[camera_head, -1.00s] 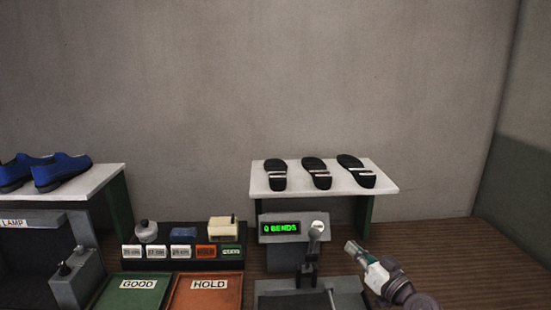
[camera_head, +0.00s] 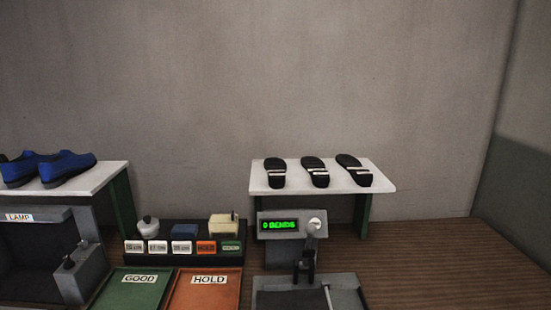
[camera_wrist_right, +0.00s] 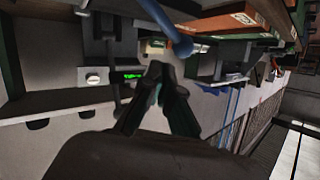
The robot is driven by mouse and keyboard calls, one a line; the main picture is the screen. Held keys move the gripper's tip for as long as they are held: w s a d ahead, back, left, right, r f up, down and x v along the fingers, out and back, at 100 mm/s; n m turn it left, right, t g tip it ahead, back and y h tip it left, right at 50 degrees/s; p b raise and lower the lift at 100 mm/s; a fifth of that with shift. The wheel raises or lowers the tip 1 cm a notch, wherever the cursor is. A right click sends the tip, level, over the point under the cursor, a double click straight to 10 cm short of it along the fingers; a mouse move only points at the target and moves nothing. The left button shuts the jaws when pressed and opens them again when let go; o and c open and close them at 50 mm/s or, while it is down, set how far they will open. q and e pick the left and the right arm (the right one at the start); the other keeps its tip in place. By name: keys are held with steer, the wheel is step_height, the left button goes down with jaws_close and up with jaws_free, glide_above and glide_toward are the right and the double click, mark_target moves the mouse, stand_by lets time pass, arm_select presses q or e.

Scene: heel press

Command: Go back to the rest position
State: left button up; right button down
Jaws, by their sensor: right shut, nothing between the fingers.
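My right gripper (camera_wrist_right: 164,76) shows in the right wrist view with its two dark fingers together and nothing held between them. Neither gripper is in the head view. The grey press (camera_head: 285,252) stands at the front centre, with a green display that reads "0 BENDS" and a lever (camera_head: 309,250) with a pale round knob. The press's lit display (camera_wrist_right: 133,76) also shows in the right wrist view, left of the fingertips.
A white shelf (camera_head: 262,187) behind the press holds three dark soles (camera_head: 314,172). Blue shoes (camera_head: 66,166) sit on a left shelf above the lamp box (camera_head: 35,258). The green GOOD tray (camera_head: 130,290) and orange HOLD tray (camera_head: 207,293) lie in front. The wooden bench (camera_head: 450,255) is clear at right.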

steer(key=s+f+g+h, duration=0.35)
steer(key=s+f, duration=0.45)
steer(key=s, duration=0.5)
steer(key=s+d+f+m+g+h, duration=0.1)
steer(key=s+d+g+h, duration=0.2)
steer(key=s, duration=0.5)
steer(key=s+d+m+g+h, duration=0.15)
steer(key=s+d, duration=0.25)
steer(key=s, duration=0.4)
step_height(320, 180, down, 26)
steer(key=b, duration=0.2)
steer(key=s+d+f+g+b, duration=0.2)
steer(key=s+d+f, duration=0.1)
steer(key=s+f, duration=1.4)
step_height(320, 180, down, 4)
steer(key=shift+s+r+h, duration=0.1)
steer(key=shift+s+h, duration=0.25)
steer(key=shift+h, duration=0.05)
steer(key=shift+d, duration=0.1)
